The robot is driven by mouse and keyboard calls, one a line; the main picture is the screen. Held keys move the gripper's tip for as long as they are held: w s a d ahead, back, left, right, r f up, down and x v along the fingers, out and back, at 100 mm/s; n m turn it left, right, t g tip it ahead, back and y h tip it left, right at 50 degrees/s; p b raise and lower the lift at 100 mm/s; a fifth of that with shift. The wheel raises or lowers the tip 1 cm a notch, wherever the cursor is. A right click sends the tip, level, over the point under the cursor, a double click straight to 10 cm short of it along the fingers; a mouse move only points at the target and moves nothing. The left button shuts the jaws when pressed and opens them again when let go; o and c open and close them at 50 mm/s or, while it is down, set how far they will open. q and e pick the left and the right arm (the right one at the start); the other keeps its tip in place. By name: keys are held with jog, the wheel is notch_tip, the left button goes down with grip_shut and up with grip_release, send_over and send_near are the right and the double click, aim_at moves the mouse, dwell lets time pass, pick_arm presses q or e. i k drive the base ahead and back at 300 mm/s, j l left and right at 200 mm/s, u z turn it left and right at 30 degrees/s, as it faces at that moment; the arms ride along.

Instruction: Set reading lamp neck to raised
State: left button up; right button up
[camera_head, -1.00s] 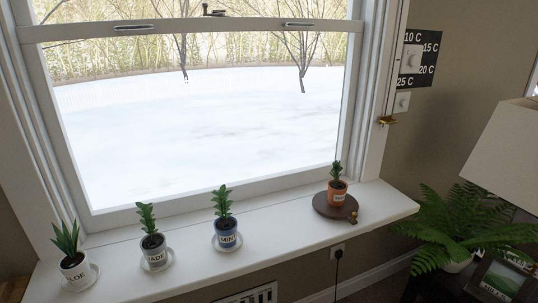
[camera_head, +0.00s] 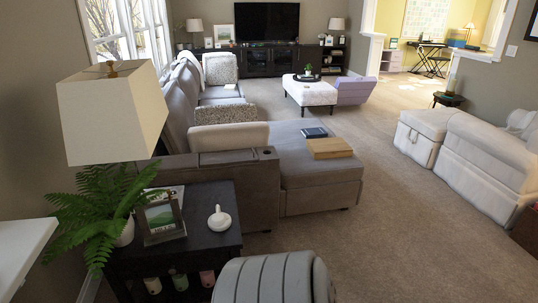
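Several lamps are in view, and I cannot tell for sure which is the reading lamp. A large lamp with a cream shade (camera_head: 112,115) stands close by on the left, above the dark side table (camera_head: 215,230). A small lamp (camera_head: 469,29) shows far off by the desk in the bright room at the back right. Two more shaded lamps, the back-left lamp (camera_head: 194,26) and the back-right lamp (camera_head: 337,25), stand beside the television. No adjustable neck can be made out on any of them. Neither of my grippers is in view.
A grey sectional sofa (camera_head: 320,185) fills the middle left. A grey ribbed seat (camera_head: 265,280) is close in front. White armchairs (camera_head: 485,150) stand at the right. Open carpet (camera_head: 390,225) runs between them toward the bright room. A fern (camera_head: 95,215) overhangs the side table.

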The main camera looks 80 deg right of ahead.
aim_at(217, 219)
jog(key=z, duration=2.25)
